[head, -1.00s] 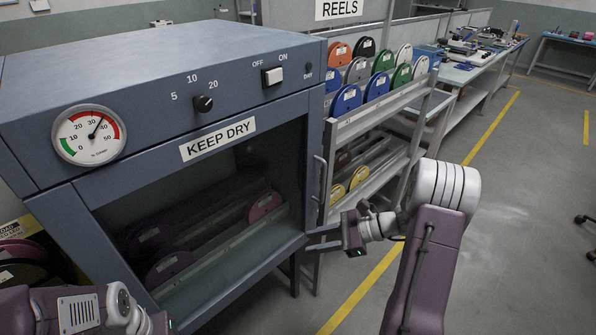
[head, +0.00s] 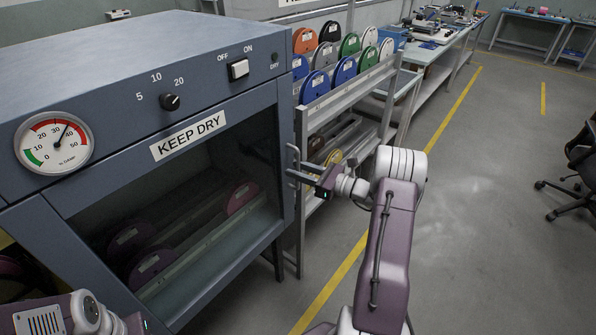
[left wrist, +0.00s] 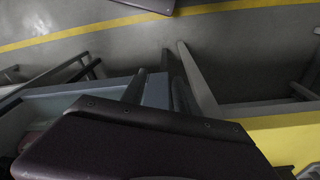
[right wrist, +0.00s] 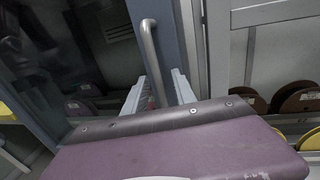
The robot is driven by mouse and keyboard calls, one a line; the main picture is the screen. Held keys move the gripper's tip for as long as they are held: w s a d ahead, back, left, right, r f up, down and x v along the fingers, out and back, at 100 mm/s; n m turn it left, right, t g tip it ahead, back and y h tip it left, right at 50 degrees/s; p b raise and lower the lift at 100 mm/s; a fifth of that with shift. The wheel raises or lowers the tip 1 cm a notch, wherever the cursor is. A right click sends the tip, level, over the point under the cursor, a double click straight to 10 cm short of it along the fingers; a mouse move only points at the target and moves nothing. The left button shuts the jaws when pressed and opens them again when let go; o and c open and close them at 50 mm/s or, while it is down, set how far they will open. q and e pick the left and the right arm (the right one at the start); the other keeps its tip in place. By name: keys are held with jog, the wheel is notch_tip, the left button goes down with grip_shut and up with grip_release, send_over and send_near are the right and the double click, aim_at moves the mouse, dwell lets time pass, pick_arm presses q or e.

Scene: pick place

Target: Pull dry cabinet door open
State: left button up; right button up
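The dry cabinet (head: 110,60) is a blue-grey box at the left of the head view. Its glass door (head: 180,200) is shut, with a KEEP DRY label on its top frame. The upright metal door handle (head: 291,160) is at the door's right edge and also shows in the right wrist view (right wrist: 148,42). My right gripper (head: 303,176) is at the handle. In the right wrist view its two fingers (right wrist: 158,92) stand apart with the handle's lower part between them. My left gripper's fingers (left wrist: 160,88) look apart and empty in the left wrist view.
A rack of coloured reels (head: 345,75) stands close to the right of the cabinet. Workbenches (head: 430,50) run behind it. A black chair (head: 575,165) is at the far right. The grey floor (head: 480,240) right of the yellow line is clear.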

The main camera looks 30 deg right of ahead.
grip_shut()
dwell(1.4)
